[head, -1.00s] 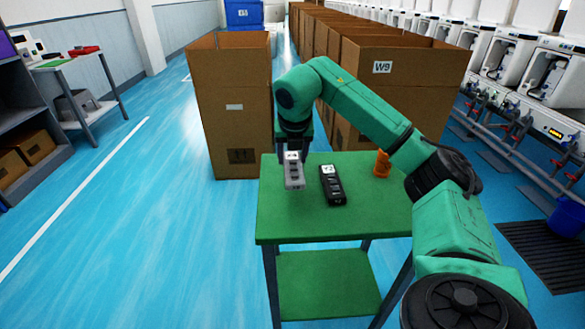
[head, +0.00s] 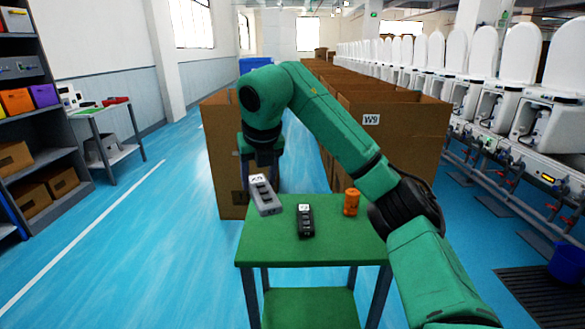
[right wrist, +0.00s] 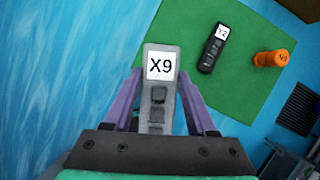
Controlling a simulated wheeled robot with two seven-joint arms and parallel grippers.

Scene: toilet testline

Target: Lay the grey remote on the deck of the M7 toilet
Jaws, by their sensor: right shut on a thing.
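The grey remote (head: 266,199), labelled X9 in the right wrist view (right wrist: 157,95), is held between the fingers of my right gripper (head: 263,178). It is above the far left part of the green table (head: 300,250), slightly tilted. In the right wrist view the purple fingers of the gripper (right wrist: 158,100) press on both sides of it. A row of white toilets (head: 490,55) runs along the line at the right; no M7 label can be read on them. My left gripper is not in view.
A black remote (head: 305,222), labelled Y2 in the right wrist view, and an orange bottle-like thing (head: 351,202) stay on the table. Tall cardboard boxes (head: 395,140), one marked W9, stand behind it.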

